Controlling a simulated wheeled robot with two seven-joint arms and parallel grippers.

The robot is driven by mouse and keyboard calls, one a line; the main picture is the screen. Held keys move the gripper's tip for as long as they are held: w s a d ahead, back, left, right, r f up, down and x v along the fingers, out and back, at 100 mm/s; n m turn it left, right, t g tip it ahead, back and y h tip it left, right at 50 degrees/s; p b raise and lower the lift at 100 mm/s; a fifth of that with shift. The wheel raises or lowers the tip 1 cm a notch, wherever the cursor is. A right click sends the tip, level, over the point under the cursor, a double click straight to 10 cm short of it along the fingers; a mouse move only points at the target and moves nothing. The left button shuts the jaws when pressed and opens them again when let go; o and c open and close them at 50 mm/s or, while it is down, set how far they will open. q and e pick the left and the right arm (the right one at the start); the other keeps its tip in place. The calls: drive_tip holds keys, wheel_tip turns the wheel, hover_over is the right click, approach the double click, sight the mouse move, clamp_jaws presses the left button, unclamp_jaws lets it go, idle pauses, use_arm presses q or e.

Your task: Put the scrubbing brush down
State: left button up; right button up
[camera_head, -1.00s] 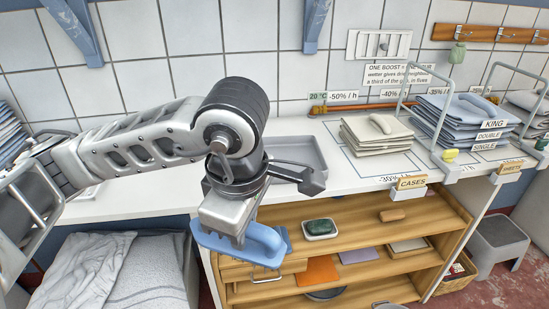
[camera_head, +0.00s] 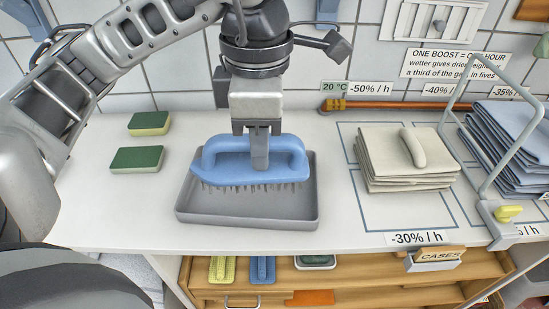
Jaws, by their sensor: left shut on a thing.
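The scrubbing brush (camera_head: 225,172) is blue with a looped handle and dark bristles pointing down. My left gripper (camera_head: 260,160) is shut on its handle from above. The brush is over the grey tray (camera_head: 250,221), which stands on the white counter (camera_head: 110,215). The bristle tips show above or at the tray floor; I cannot tell whether they touch it. My right gripper is not in view.
Two green and yellow sponges (camera_head: 137,159) lie left of the tray. The shelf (camera_head: 350,282) below holds more brushes.

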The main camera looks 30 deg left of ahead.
use_arm(q)
drive_tip(key=w+a+f, duration=0.3)
drive_tip(key=f, duration=0.1)
drive_tip(key=w+a+f, duration=0.3)
drive_tip(key=f, duration=0.1)
drive_tip(key=w+a+f, duration=0.3)
drive_tip(key=a+f, duration=0.1)
drive_tip(key=shift+w+a+f, duration=0.1)
drive_tip(key=shift+w+f, duration=0.05)
drive_tip(key=shift+f, duration=0.35)
drive_tip(key=o, duration=0.9)
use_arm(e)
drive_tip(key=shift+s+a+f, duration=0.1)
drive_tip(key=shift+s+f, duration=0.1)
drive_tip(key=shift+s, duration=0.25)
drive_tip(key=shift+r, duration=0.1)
